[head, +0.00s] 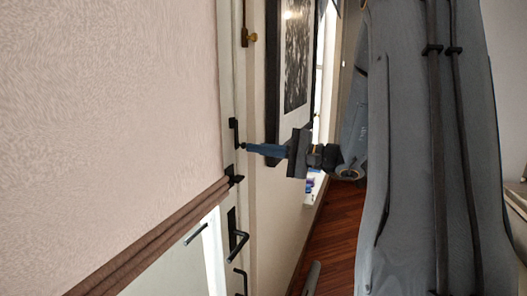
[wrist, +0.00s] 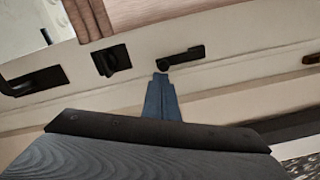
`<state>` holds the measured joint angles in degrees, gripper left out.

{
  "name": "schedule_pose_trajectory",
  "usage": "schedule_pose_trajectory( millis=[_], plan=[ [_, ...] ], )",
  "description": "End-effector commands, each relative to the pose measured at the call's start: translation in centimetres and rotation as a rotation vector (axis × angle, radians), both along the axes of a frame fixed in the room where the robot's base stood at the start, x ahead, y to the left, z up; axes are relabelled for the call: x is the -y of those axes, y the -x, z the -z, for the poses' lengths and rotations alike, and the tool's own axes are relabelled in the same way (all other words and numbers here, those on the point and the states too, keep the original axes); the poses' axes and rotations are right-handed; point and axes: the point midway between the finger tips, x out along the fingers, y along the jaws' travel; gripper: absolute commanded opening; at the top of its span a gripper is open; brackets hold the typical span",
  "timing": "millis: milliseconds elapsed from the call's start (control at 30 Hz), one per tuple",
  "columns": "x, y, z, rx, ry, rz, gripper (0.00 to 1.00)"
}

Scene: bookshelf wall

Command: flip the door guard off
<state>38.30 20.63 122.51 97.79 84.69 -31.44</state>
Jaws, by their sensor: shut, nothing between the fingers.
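The door guard (head: 234,130) is a small black bar on the pale door frame. In the head view it stands upright along the frame. In the wrist view the guard (wrist: 184,57) shows as a black bar with a rounded end, lying across the picture. My gripper (head: 244,146) is shut and empty, with its blue fingers pointing at the guard's lower end. In the wrist view the fingertips of my gripper (wrist: 161,78) are just below the bar's rounded end. I cannot tell whether they touch it.
A black latch (head: 234,175) sits below the guard, and a black lever handle (head: 238,238) is lower on the door. A brass fitting (head: 249,38) is above. A framed picture (head: 295,60) hangs on the wall to the right. The wooden floor (head: 330,235) is clear there.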

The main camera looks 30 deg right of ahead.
Motion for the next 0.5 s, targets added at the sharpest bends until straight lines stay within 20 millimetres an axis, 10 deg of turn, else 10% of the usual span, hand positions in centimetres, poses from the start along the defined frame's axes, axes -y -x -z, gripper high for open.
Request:
schedule_pose_trajectory(
  millis=[500],
  plan=[
    [0.3,-0.01,0.21,0.0,0.0,0.002,0.0]
  ],
)
